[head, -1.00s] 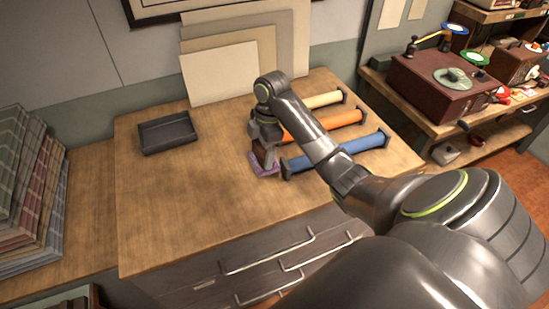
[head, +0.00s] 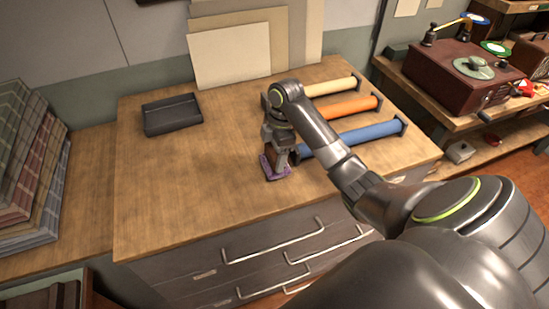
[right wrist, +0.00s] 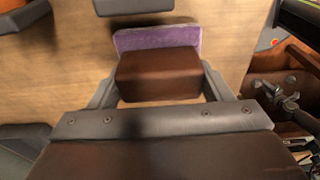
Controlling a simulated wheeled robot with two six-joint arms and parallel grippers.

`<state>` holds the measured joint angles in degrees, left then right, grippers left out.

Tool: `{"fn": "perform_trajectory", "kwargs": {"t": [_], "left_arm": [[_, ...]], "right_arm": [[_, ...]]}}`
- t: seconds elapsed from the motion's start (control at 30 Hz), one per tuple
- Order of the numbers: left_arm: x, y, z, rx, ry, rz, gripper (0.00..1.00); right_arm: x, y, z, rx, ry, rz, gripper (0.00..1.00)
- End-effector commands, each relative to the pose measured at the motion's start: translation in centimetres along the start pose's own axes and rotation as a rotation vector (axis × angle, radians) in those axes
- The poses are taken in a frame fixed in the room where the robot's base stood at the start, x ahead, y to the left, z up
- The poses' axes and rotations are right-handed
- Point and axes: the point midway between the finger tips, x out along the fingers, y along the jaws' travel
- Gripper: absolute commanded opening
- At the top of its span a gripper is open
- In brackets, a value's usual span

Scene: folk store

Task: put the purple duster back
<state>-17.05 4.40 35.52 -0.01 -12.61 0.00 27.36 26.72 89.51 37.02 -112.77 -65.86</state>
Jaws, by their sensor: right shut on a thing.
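The purple duster has a brown block handle and a purple pad (head: 268,168). It is at the wooden table, left of the blue roll's near end in the head view. My right gripper (head: 275,152) is shut on its brown handle. In the right wrist view the brown handle (right wrist: 158,75) sits between the two fingers and the purple pad (right wrist: 160,38) shows beyond it. I cannot tell whether the pad touches the table or hangs just above it. A dark grey tray (head: 171,114) lies at the table's back left and looks empty. My left gripper is not in view.
Blue (head: 355,138), orange (head: 348,105) and cream (head: 330,87) rolls on dark holders lie to the right of the gripper. Pale boards (head: 230,56) lean on the wall behind. The table's left and middle (head: 180,190) are clear. A record player (head: 460,80) stands at right.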

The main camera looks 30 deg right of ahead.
Motion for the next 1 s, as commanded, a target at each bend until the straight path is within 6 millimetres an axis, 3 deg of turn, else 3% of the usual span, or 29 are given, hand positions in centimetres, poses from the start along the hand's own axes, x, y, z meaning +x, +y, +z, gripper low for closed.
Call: {"fn": "perform_trajectory", "kwargs": {"t": [0.1,0.43,0.47,0.6,1.0], "left_arm": [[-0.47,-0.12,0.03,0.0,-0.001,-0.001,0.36],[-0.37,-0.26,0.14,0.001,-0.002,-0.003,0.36],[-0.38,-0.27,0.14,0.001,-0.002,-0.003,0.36],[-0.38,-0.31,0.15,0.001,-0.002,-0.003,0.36],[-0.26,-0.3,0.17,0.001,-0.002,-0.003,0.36]], "right_arm": [[1.0,-0.04,0.11,0.0,0.0,0.0,0.51],[1.36,-0.02,0.17,-0.001,0.0,0.001,0.51],[1.36,-0.02,0.18,-0.001,0.0,0.001,0.75],[1.34,-0.02,0.17,-0.001,0.0,0.001,0.93],[0.62,0.07,0.15,-0.001,-0.001,0.004,0.94]]}}
